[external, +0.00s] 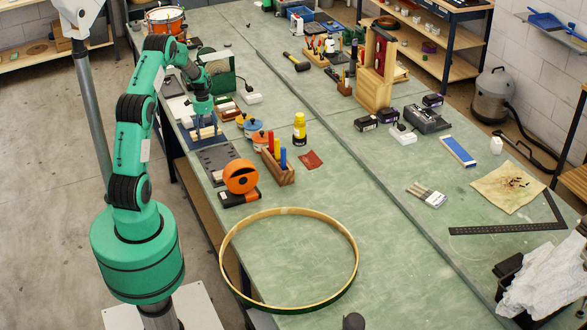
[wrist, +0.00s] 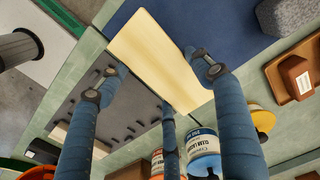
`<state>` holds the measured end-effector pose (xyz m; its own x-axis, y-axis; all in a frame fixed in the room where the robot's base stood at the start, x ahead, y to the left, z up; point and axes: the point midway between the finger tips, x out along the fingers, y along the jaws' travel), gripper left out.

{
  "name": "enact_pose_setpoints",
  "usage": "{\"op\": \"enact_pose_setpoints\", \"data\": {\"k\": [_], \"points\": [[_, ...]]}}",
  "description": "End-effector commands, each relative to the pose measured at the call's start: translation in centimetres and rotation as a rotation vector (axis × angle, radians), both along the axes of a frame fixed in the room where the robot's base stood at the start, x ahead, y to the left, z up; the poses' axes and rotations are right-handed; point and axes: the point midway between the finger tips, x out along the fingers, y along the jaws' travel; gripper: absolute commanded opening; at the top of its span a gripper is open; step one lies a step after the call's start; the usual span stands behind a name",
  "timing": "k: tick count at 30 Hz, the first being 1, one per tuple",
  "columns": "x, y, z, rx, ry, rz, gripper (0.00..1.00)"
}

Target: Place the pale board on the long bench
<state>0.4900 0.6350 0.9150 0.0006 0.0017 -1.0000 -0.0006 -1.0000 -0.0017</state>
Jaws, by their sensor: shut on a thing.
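The pale board (wrist: 155,62) is a flat, light wood-coloured rectangle between my gripper's blue fingers in the wrist view. My gripper (wrist: 158,78) is shut on it, with fingertips at its left and right sides. In the external view my gripper (external: 204,118) points down at the left edge of the long bench (external: 325,190), a long green worktop. The board (external: 207,133) shows there as a small pale patch below the fingers. I cannot tell whether it touches anything beneath.
A grey slotted plate (wrist: 118,105) and a dark blue mat (wrist: 235,35) lie below. Paint tins (external: 250,128) stand close to the right of my gripper. The mid-bench is mostly clear.

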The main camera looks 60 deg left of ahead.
Motion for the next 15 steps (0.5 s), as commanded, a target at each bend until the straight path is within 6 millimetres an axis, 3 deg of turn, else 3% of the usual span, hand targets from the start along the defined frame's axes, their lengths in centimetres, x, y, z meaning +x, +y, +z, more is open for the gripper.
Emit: {"op": "enact_pose_setpoints", "data": {"k": [9, 15], "points": [[0.0, 0.0, -3.1, -0.001, 0.000, 0.000, 0.37], [0.0, 0.0, -3.3, 0.000, 0.000, 0.000, 0.37]]}}
